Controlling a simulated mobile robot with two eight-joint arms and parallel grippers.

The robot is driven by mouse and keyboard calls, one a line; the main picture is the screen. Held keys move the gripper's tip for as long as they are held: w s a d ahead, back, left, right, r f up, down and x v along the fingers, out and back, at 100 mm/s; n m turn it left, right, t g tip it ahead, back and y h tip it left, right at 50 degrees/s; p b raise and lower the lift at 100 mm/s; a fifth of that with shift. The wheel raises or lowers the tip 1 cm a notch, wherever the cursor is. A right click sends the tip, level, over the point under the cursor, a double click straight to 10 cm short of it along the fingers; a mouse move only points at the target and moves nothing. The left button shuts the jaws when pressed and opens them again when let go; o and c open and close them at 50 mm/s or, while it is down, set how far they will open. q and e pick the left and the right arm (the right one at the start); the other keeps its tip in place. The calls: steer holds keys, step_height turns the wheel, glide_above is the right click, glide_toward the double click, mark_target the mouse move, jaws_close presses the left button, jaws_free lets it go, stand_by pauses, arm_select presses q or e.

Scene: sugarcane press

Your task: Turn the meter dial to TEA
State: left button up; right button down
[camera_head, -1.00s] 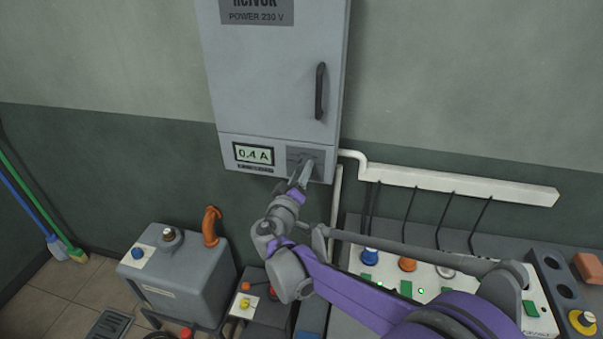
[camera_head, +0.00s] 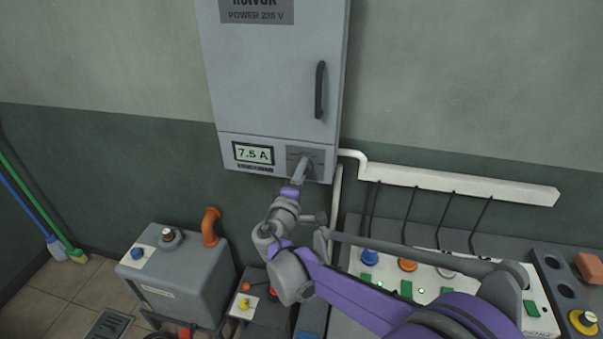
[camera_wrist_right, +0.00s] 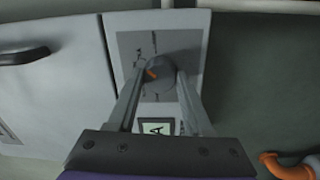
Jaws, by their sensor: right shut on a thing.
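The meter dial (camera_wrist_right: 158,75) is a dark round knob with an orange pointer mark, on a grey plate low on the wall cabinet. In the wrist view my right gripper (camera_wrist_right: 160,82) has its two fingers on either side of the dial, shut on it. In the head view the right gripper (camera_head: 301,172) reaches up to the dial plate (camera_head: 317,155) and hides most of the dial. The meter display (camera_head: 253,154) left of the dial reads 7.5 A. The lettering around the dial is too small to read. My left gripper is not in view.
The grey cabinet (camera_head: 270,80) has a dark handle (camera_head: 320,90) above the dial. A white conduit (camera_head: 460,183) runs along the wall to the right. Below are a grey tank (camera_head: 175,280) with an orange pipe (camera_head: 211,226) and a panel with coloured knobs (camera_head: 407,265).

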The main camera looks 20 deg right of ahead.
stand_by(0.4)
steer(key=shift+c, duration=1.5)
jaws_free()
steer(key=v, duration=1.1)
steer(key=shift+b, duration=0.4)
steer(key=shift+d, duration=0.1)
